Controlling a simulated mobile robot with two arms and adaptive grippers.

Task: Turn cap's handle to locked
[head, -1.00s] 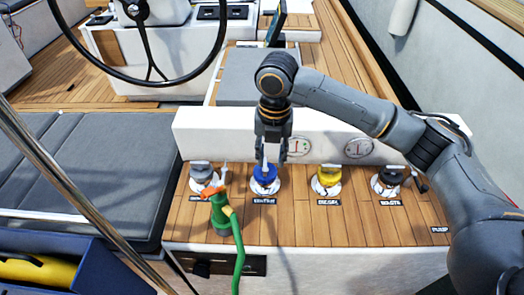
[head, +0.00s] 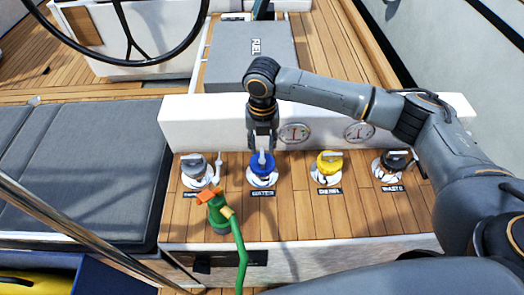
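The blue cap (head: 262,166) sits in a white round deck plate on the wooden top, with a label reading WATER in front. Its pale handle (head: 262,158) stands up and points toward the back. My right gripper (head: 263,148) hangs from above, just behind and over this handle, with its fingers apart on either side. I cannot tell whether they touch it. A yellow cap (head: 329,161), a dark cap (head: 394,162) and a grey cap (head: 194,167) sit in the same row. My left gripper is not in view.
A green hose nozzle (head: 218,212) with an orange top stands in front, left of the blue cap. Its hose runs toward the front edge. A white upright panel with gauges (head: 295,132) rises behind the caps. A steel rail (head: 75,230) crosses the lower left.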

